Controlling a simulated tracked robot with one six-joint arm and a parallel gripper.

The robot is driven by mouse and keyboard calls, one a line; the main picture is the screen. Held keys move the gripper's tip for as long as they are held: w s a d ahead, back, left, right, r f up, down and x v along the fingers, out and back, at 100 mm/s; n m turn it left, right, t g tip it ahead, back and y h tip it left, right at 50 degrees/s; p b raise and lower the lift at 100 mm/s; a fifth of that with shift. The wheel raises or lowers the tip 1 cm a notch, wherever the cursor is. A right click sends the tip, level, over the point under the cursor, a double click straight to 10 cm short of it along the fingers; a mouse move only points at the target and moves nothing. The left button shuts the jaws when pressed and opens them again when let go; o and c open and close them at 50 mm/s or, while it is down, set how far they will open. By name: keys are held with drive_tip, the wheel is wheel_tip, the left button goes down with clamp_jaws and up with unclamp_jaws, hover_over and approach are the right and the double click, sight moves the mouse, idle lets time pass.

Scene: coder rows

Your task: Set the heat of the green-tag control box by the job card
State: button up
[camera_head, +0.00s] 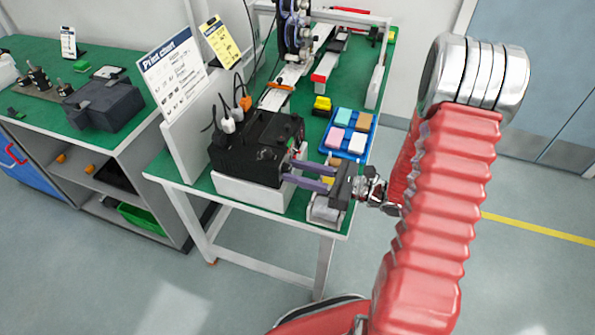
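A black control box (250,150) sits on a white stand (255,192) at the front of the green-topped bench. A small red and green detail (296,150) shows at its right side; I cannot tell whether it is the tag. My gripper (287,171) comes from the right, its two purple fingers reaching the box's right face. The fingers are apart, but their tips and any knob between them are too small to make out. A yellow card (221,40) and a white board headed "Print chart" (172,70) stand behind the box; their smaller text is unreadable.
A blue tray (369,138) with coloured blocks and a yellow block (322,104) lie behind my gripper. Plugs with cables (234,112) rise behind the box. A second bench (30,60) stands at the left. The floor in front is clear.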

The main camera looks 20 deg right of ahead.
drive_tip(key=shift+w+a, duration=0.1)
drive_tip(key=shift+a, duration=0.05)
drive_tip(key=shift+c, duration=0.6)
clamp_jaws()
drive_tip(key=shift+n, duration=2)
drive_tip(key=shift+o, duration=0.6)
unclamp_jaws()
